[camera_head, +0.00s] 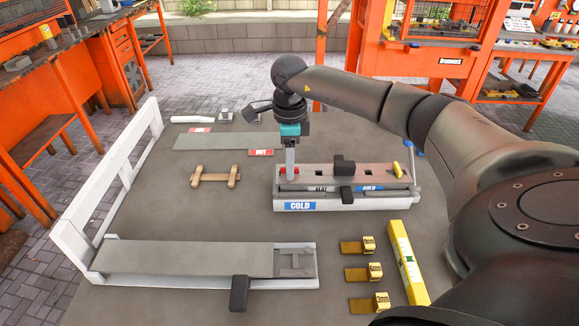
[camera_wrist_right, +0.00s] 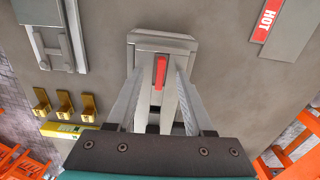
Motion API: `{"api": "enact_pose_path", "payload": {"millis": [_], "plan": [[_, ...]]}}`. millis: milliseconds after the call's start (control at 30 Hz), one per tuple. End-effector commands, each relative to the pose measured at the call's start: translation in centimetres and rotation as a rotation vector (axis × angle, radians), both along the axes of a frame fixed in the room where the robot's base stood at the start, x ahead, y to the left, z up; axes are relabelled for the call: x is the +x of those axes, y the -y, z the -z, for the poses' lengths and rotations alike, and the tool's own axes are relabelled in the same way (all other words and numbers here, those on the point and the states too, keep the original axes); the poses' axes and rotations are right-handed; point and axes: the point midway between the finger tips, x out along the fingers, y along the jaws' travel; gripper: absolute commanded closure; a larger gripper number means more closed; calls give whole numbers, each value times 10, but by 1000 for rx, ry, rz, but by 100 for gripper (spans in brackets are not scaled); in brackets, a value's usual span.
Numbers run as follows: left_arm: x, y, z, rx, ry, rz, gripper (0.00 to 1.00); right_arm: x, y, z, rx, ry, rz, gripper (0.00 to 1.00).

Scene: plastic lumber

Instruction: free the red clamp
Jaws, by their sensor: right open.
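The red clamp (camera_head: 283,170) sits at the left end of the fixture labelled COLD (camera_head: 300,206). In the right wrist view its red handle (camera_wrist_right: 160,72) stands between my right gripper's two fingers. My right gripper (camera_head: 290,172) points down over that end, open, with a finger on each side of the handle. One finger hides part of the clamp in the head view, and I cannot tell whether either finger touches it. My left gripper is not in view.
Black blocks (camera_head: 344,165) and a yellow piece (camera_head: 397,169) are on the fixture. Yellow brackets (camera_head: 357,246) and a yellow level (camera_head: 408,262) lie in front. A wooden piece (camera_head: 215,177) lies left. A white rail (camera_head: 120,180) edges the table.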

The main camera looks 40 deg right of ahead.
Motion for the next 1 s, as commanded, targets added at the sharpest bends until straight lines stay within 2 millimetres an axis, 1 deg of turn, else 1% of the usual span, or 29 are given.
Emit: {"api": "enact_pose_path", "payload": {"millis": [33,200,600,700,1000], "plan": [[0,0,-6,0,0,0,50,0,0,-7,0,1,0,48],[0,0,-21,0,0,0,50,0,0,-25,-1,1,0,48],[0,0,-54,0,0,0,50,0,0,-64,0,1,1,48],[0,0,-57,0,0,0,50,0,0,-69,0,1,1,48],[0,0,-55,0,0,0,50,0,0,-67,0,0,1,48]]}}
